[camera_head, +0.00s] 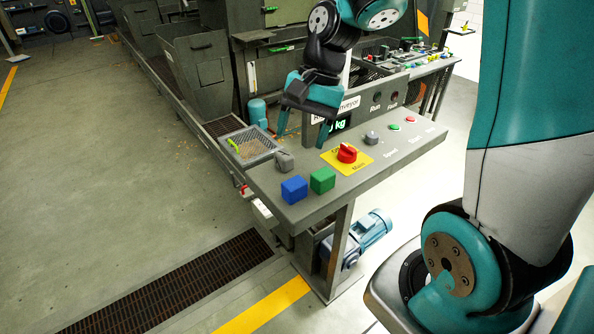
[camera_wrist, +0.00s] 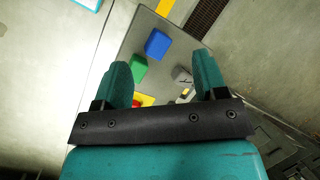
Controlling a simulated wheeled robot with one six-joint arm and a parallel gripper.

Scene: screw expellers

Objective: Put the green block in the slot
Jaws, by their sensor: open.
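The green block (camera_head: 322,180) sits on the sloping grey control panel (camera_head: 372,178), near its left end and just right of a blue block (camera_head: 294,189). In the wrist view the green block (camera_wrist: 138,68) shows beyond the left finger, with the blue block (camera_wrist: 157,44) farther off. My gripper (camera_head: 305,128) is open and empty, pointing down above the panel's back edge, behind the green block and apart from it. The wrist view shows both fingers of my gripper (camera_wrist: 162,66) spread with nothing between them. I cannot make out a slot in either view.
A red knob on a yellow plate (camera_head: 347,154) stands right of the green block. A small grey block (camera_head: 284,160) is behind the blue one. A mesh tray (camera_head: 249,146) lies left of the panel. A blue motor (camera_head: 362,239) is below. The floor at left is open.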

